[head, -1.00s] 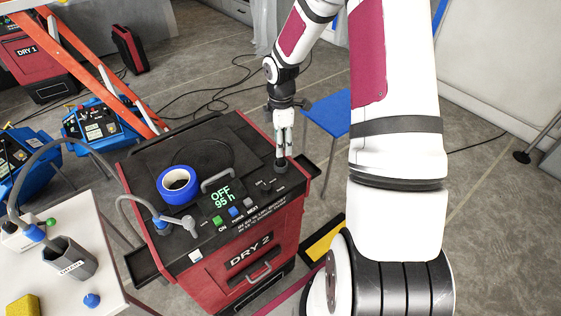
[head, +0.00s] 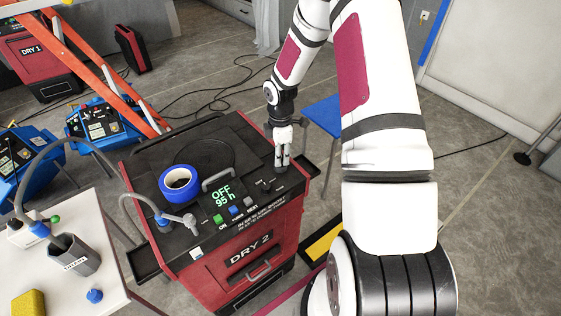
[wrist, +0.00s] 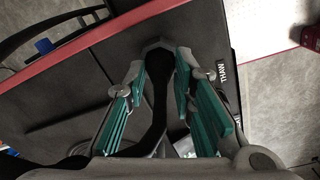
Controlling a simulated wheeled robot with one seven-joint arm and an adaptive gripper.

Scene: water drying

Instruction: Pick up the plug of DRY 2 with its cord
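DRY 2 is a red machine (head: 222,290) with a black top, standing in the middle of the head view; its display reads OFF 95 h. My gripper (head: 282,158) is low over the right rear corner of its top. In the wrist view, the teal-padded fingers of my gripper (wrist: 163,80) stand apart. A thick black cord (wrist: 158,105) runs between them to a grey plug body (wrist: 165,44) at the fingertips. I see a gap beside the right finger, and no clear grip. In the head view the fingers mostly hide the plug.
A blue tape roll (head: 179,183) and a grey hose fitting (head: 178,221) are on DRY 2's top, left of my gripper. A blue stool (head: 322,113) stands close behind to the right. A white table (head: 98,235) is at the left, an orange ladder (head: 88,62) behind.

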